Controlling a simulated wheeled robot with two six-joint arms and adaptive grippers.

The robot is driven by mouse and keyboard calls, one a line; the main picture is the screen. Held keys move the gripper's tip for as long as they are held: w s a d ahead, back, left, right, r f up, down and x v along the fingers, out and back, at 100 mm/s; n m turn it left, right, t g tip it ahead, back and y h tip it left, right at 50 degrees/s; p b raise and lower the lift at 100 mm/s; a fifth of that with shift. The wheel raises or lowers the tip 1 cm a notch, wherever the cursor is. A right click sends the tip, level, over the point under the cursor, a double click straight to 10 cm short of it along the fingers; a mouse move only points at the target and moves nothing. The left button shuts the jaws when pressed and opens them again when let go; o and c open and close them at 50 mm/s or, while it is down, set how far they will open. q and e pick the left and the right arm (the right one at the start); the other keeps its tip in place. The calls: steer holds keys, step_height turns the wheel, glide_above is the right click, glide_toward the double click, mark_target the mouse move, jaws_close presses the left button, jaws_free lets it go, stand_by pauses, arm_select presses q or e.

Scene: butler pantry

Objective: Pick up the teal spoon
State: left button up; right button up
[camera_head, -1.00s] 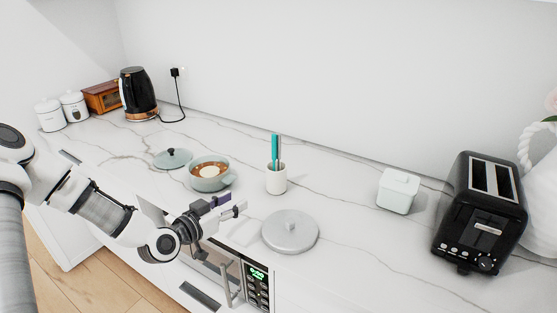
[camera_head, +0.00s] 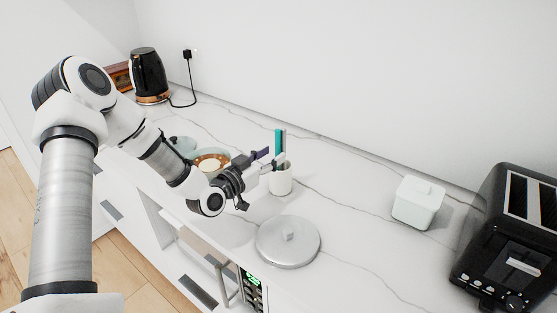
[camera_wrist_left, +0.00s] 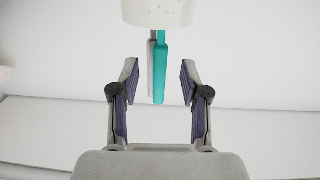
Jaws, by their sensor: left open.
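The teal spoon (camera_head: 278,143) stands upright in a white cup (camera_head: 281,181) on the counter, beside a grey utensil. Only its upper part shows; the lower part is hidden in the cup. My left gripper (camera_head: 267,161) is open and empty, close to the left of the cup at about the spoon's height. In the left wrist view, the teal spoon (camera_wrist_left: 160,70) and the grey utensil (camera_wrist_left: 151,68) lie between the lines of the two open fingers, apart from both. The cup (camera_wrist_left: 157,10) shows at the top there. My right gripper does not show.
A grey round lid (camera_head: 288,243) lies in front of the cup. A bowl (camera_head: 212,155) is partly hidden behind my left arm. A pale lidded box (camera_head: 417,204) and a black toaster (camera_head: 512,240) stand at the right. A black kettle (camera_head: 147,75) stands at the back left.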

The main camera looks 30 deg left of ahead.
mark_target(277, 132)
arm_select(q)
steer(key=shift+w+d+r, duration=0.1)
steer(key=shift+w+d, duration=0.05)
steer(key=shift+w, duration=0.55)
steer(key=shift+c, duration=0.4)
jaws_close()
step_height(277, 132, up, 10)
